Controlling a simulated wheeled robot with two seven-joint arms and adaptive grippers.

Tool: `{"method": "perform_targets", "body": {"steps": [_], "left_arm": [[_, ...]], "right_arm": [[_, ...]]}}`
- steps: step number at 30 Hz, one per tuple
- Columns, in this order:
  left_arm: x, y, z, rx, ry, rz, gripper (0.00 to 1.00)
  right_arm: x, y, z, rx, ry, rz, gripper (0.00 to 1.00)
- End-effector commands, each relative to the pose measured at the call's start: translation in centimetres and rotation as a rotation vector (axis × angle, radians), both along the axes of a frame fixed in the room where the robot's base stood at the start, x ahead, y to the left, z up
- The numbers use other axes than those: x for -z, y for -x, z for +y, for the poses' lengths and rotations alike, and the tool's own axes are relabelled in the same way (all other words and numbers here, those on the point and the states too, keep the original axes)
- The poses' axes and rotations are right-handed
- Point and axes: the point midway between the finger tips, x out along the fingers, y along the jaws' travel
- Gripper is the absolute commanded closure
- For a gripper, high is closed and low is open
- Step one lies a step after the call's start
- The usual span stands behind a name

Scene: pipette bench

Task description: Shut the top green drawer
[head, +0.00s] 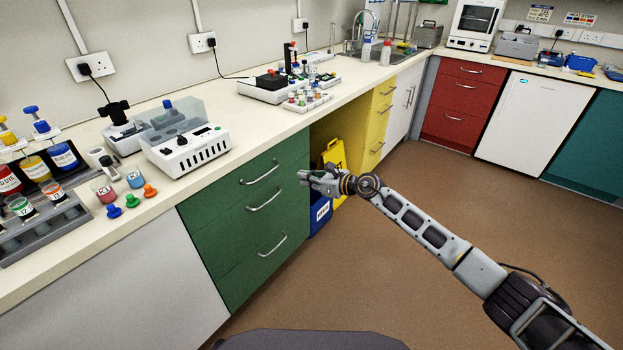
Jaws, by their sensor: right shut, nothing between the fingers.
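The green drawer unit (225,245) stands under the counter at left centre, with several metal handles one above the other. The top green drawer (222,192) has its handle (260,173) just below the counter edge. Its front looks about flush with the drawers below, and I see no open gap above it. My right gripper (303,177) is shut and empty. It shows in front of the right end of the green fronts, to the right of the top handle and apart from it. My left gripper is out of view.
A blue bin (320,215) and a yellow floor sign (335,158) stand in the open bay right of the green unit. Yellow drawers (379,110) follow further along. Instruments such as a white device (188,150) stand on the counter. The brown floor (420,190) is clear.

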Motion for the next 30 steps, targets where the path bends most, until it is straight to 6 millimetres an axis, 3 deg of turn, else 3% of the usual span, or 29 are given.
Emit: {"method": "perform_targets", "body": {"steps": [11, 30], "left_arm": [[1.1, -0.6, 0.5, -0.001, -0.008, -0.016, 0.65], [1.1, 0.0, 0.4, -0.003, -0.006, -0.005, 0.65]], "right_arm": [[-0.5, 1.0, -1.6, 0.0, 0.0, 0.0, 1.0], [-0.8, 1.3, -1.3, 0.01, -0.034, 0.01, 1.0]]}}
